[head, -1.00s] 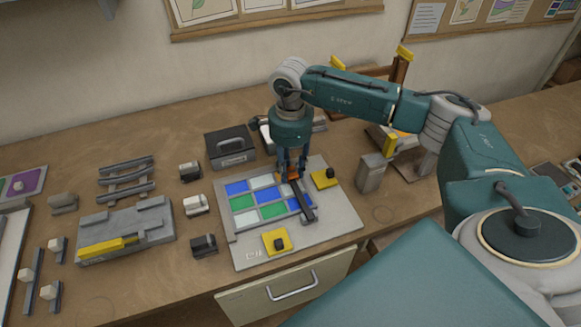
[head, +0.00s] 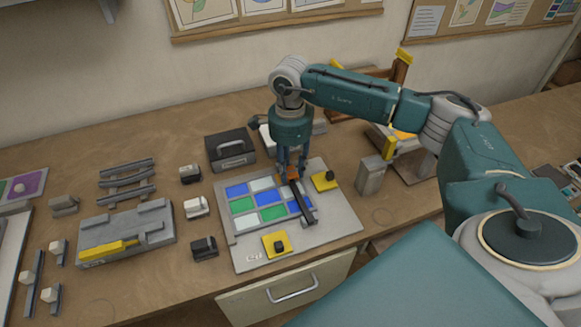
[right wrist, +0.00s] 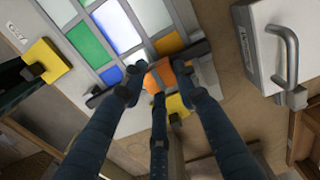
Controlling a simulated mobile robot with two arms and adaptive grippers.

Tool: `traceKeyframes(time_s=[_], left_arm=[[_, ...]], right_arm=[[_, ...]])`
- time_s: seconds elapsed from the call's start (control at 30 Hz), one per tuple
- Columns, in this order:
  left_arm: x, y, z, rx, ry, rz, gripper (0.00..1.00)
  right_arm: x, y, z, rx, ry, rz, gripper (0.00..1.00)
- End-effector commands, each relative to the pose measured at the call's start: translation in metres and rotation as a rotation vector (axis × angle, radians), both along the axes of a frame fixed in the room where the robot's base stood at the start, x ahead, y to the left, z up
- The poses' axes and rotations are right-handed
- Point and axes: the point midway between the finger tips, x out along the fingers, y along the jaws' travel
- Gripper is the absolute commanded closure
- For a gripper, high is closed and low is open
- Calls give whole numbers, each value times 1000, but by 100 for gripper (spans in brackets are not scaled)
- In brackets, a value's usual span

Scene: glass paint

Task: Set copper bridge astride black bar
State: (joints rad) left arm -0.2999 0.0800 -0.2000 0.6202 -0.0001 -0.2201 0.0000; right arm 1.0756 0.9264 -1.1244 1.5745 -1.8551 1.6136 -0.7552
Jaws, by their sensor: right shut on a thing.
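The black bar (head: 306,210) lies across the right side of a panel of coloured panes. In the right wrist view the bar (right wrist: 198,50) runs slantwise behind the fingers. My right gripper (head: 291,176) points down over the bar's far end. It is shut on the orange copper bridge (head: 293,171). In the right wrist view the copper bridge (right wrist: 158,77) sits between the fingertips, over the bar. The fingers hide part of it, and I cannot tell whether it rests on the bar. My left gripper is out of view.
The pane panel lies on a grey board (head: 340,222) with two yellow blocks, one near (head: 277,244) and one far (head: 325,181). A black case (head: 230,148) stands behind to the left. A grey block (head: 371,175) stands to the right. Small blocks stand left of the board.

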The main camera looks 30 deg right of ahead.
Motion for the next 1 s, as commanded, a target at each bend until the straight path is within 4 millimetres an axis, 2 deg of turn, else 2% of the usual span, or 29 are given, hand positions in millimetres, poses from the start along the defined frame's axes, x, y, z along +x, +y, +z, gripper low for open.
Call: traceKeyframes(time_s=[0.53, 0.57, 0.67, 1.0], left_arm=[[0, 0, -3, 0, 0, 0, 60], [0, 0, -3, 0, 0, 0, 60], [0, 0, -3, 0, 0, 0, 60], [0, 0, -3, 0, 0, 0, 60]], right_arm=[[0, 0, 0, 0, -1, 0, 96], [0, 0, 0, 0, -1, 0, 68], [0, 0, 0, 0, -1, 0, 49], [0, 0, 1, 0, 0, 0, 48]])
